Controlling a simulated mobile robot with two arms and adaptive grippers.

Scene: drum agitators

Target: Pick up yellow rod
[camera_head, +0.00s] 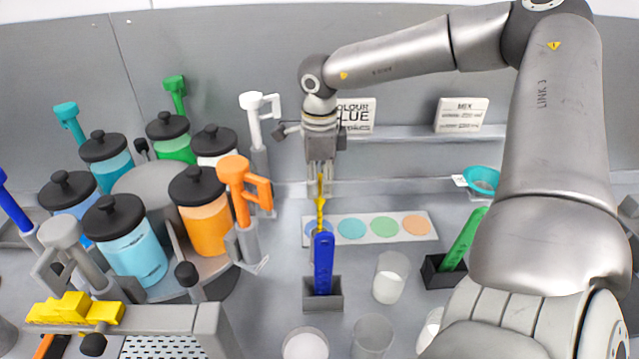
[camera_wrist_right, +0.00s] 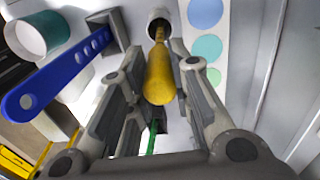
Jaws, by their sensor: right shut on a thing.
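The yellow rod (camera_head: 320,201) stands near upright at the middle of the head view, behind a blue stick. In the right wrist view the yellow rod (camera_wrist_right: 159,78) has a thick rounded end towards the camera and a thinner shaft reaching to a round white holder (camera_wrist_right: 158,20). My right gripper (camera_head: 320,183) points down and is shut on the upper part of the rod. The rod's lower end is hidden behind the blue stick in the head view. My left gripper is not in view.
The blue stick (camera_head: 323,262) stands in a dark block just in front of the rod. A strip of coloured circles (camera_head: 385,228) lies behind. A green stick (camera_head: 464,238) and clear cups (camera_head: 389,278) are to the right; lidded jars (camera_head: 136,255) crowd the left.

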